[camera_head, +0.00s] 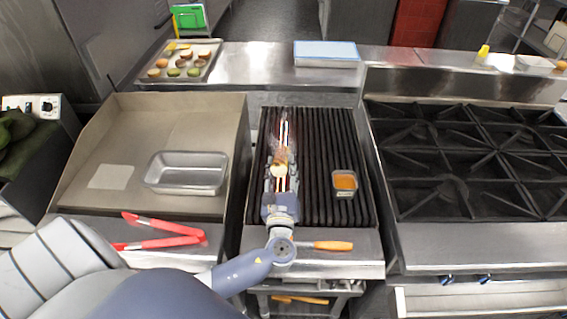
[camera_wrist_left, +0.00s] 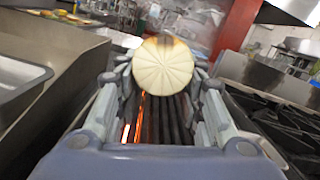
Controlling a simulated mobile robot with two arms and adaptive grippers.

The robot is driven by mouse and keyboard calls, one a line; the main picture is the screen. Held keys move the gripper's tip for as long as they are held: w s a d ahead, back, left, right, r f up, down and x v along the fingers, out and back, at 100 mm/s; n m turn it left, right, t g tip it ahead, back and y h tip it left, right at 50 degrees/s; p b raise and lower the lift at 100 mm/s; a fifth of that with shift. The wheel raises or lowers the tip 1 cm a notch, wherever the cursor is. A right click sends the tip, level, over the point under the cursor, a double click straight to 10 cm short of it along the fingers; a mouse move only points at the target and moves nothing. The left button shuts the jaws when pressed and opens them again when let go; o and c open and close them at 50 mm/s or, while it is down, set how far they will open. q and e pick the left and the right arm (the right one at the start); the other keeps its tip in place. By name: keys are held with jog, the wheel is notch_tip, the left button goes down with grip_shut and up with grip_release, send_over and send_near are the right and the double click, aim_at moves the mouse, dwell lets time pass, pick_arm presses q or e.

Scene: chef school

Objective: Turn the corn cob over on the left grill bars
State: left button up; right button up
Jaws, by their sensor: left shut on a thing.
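The corn cob (camera_head: 279,170) is over the left grill bars (camera_head: 262,145), in line with my left arm. Its pale, wedge-marked round end (camera_wrist_left: 163,68) faces the left wrist camera, with a browned patch at its top. My left gripper (camera_head: 280,178) comes from the front edge and is shut on the cob, with one finger on each side. In the left wrist view the gripper (camera_wrist_left: 162,85) frames the cob's end, and dark bars show below. I cannot tell whether the cob touches the bars. My right gripper is not in view.
A small orange-filled container (camera_head: 345,183) sits on the right bars. An orange-handled tool (camera_head: 325,245) lies at the grill's front ledge. Black burners (camera_head: 470,155) stand right. Red glow shows between bars.

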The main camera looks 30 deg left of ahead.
pick_arm(q)
jog(key=shift+w+a+r+m, duration=0.1)
jog(key=shift+a+r+m, duration=0.05)
jog(key=shift+m, duration=0.85)
jog(key=shift+m+t, duration=0.3)
jog(key=shift+m, duration=0.2)
notch_tip(320, 180, down, 4)
jog(key=b, duration=0.3)
jog(key=shift+f+b, duration=0.4)
jog(key=shift+f, duration=0.2)
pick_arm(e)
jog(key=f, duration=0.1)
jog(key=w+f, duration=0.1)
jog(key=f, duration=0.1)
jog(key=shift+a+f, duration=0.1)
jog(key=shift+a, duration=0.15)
pick_arm(q)
jog(key=o, duration=1.2)
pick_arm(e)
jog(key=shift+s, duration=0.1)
